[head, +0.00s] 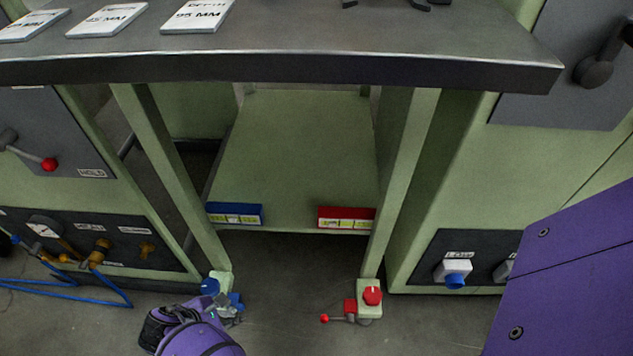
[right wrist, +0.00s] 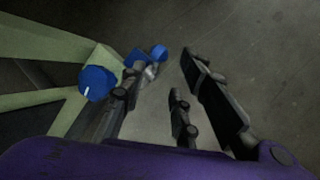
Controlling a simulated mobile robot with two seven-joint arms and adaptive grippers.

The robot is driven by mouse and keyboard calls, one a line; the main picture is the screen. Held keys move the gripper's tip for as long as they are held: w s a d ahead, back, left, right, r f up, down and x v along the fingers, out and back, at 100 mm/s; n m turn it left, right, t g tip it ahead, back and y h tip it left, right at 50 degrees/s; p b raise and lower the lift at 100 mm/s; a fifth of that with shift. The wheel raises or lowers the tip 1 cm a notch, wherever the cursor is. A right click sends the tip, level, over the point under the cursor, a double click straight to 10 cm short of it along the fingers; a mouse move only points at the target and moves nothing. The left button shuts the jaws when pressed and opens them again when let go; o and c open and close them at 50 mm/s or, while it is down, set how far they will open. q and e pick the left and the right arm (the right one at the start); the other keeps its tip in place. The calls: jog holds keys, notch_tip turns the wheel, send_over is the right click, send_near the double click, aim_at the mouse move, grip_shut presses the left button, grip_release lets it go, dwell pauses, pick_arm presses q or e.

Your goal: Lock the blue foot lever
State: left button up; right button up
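The blue foot lever (head: 236,300) is at the foot of the table's left front leg, low near the floor. It also shows in the right wrist view (right wrist: 158,52), by the tip of the left-hand finger. A round blue knob (head: 210,287) with a white mark sits on the same leg foot; it is large in the right wrist view (right wrist: 97,84). My right gripper (head: 229,314) is at the lever, its purple wrist partly covering the area. In the right wrist view its black fingers (right wrist: 162,72) are spread, with bare floor between them. Contact with the lever is unclear. My left gripper is not in view.
A red knob (head: 372,295) and red-balled lever (head: 325,318) are on the right front leg. The metal tabletop (head: 300,68) overhangs. Blue hoses (head: 100,302) lie left. Floor between the legs is clear.

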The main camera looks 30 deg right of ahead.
aim_at(236, 309)
jog(key=b+x, duration=0.4)
jog(key=x, duration=0.3)
jog(key=shift+w+a, duration=0.1)
jog(key=shift+w, duration=0.1)
jog(key=shift+w+f, duration=0.1)
jog(key=shift+f, duration=0.15)
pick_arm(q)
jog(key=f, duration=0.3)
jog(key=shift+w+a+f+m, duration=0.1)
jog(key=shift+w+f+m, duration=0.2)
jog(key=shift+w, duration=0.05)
pick_arm(e)
jog(key=shift+r, duration=0.1)
jog(key=shift+c, duration=0.5)
grip_shut()
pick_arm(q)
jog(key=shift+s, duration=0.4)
